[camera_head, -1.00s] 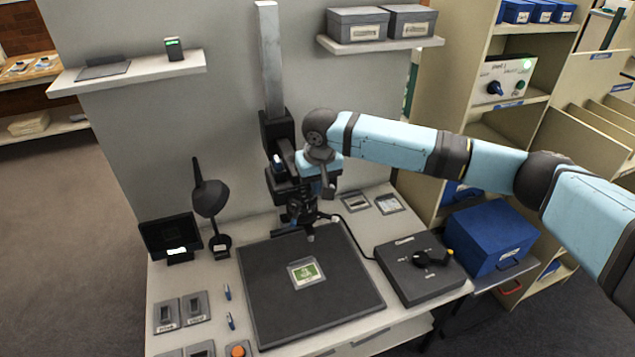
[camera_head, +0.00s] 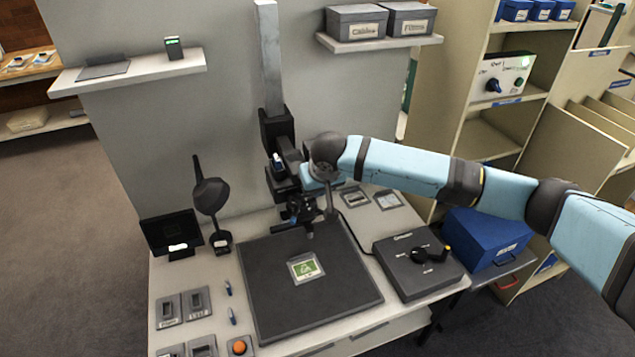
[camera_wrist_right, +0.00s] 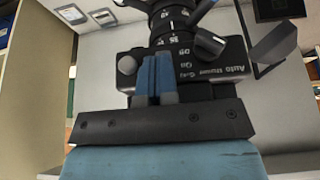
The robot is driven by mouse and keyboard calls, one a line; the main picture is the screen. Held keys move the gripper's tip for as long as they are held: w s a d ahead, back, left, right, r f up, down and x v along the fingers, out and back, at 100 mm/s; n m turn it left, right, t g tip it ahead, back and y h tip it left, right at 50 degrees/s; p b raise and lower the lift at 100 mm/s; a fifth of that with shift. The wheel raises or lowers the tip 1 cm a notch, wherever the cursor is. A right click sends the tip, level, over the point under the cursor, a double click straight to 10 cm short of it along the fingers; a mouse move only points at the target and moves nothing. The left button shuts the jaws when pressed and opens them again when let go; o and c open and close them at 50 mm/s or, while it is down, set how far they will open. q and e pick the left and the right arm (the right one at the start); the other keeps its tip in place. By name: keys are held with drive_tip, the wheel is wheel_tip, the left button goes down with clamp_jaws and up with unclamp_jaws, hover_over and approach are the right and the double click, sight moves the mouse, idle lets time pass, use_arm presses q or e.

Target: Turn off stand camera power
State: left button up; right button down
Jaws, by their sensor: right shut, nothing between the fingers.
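The black stand camera (camera_head: 283,184) hangs on the upright column (camera_head: 269,60) above the dark copy board (camera_head: 325,310). In the right wrist view the camera body (camera_wrist_right: 215,62) fills the upper middle, with its ringed lens, a grey lever and printed words including "Off", "On" and "Auto". My right gripper (camera_wrist_right: 158,62) is shut and empty, its fingertips close in front of the camera's control face beside a round grey knob (camera_wrist_right: 127,64). I cannot tell whether they touch. In the head view my right wrist partly covers the camera. My left gripper is not in view.
A green-and-white card (camera_head: 306,268) lies on the board. A grey control box (camera_head: 418,265) with a black knob stands to its right, a desk lamp (camera_head: 210,195) and small screen (camera_head: 171,235) to its left. A wall shelf (camera_head: 380,42) holds two grey boxes.

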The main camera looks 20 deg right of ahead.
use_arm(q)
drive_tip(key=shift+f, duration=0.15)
use_arm(e)
drive_tip(key=t, duration=0.1)
drive_tip(key=f+t, duration=0.1)
drive_tip(key=t, duration=0.1)
drive_tip(key=shift+s+f, duration=0.15)
drive_tip(key=shift+s, duration=0.25)
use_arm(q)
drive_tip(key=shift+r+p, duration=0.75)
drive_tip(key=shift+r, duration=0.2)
use_arm(e)
drive_tip(key=shift+r, duration=0.8)
